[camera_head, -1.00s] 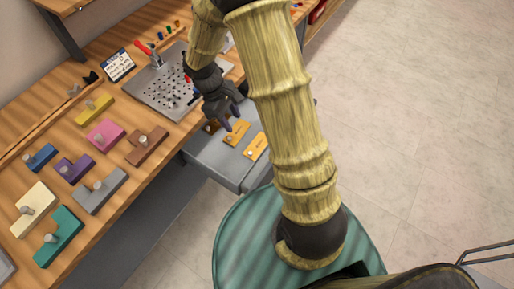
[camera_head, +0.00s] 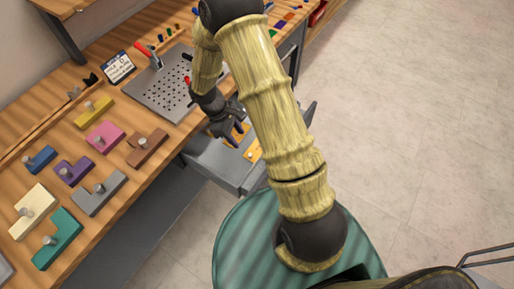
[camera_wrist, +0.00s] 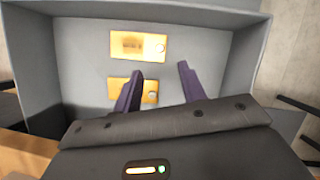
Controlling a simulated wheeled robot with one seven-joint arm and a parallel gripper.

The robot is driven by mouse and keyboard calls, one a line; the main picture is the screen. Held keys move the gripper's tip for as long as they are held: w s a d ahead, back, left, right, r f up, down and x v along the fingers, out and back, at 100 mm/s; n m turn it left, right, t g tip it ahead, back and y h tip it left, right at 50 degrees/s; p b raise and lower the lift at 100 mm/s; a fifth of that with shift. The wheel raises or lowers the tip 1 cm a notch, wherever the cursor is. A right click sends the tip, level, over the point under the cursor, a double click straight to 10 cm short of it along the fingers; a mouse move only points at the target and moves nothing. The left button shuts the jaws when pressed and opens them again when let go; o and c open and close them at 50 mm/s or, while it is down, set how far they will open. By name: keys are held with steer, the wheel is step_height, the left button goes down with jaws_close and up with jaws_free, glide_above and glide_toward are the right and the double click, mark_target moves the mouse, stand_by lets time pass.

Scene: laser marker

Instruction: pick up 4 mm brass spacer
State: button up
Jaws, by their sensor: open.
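Two flat brass-coloured plates lie on the floor of an open grey drawer (camera_wrist: 200,82); I cannot read which one is the 4 mm spacer. In the wrist view one plate (camera_wrist: 139,46) lies farther up, whole in view. The other plate (camera_wrist: 150,93) lies below it, partly covered by my left finger. My gripper (camera_wrist: 158,72) is open and empty, its dark purple fingers apart, and it reaches over the drawer. In the head view my gripper (camera_head: 229,135) covers part of the drawer, and one plate (camera_head: 253,152) shows beside it.
The drawer walls (camera_wrist: 35,60) rise around the plates. The wooden bench (camera_head: 120,175) beside the drawer holds coloured blocks with knobs, such as a brown one (camera_head: 147,147), and a perforated metal plate (camera_head: 160,95). Open floor lies to the right.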

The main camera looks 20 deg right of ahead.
glide_above(250, 154)
steer(key=a, duration=0.2)
steer(key=f, duration=0.3)
steer(key=w+f, duration=0.1)
steer(key=f, duration=0.1)
steer(key=shift+f, duration=0.3)
steer(key=shift+f, duration=0.1)
steer(key=shift+p+x, duration=0.5)
steer(key=shift+x, duration=2.05)
steer(key=shift+w, duration=0.15)
jaws_close()
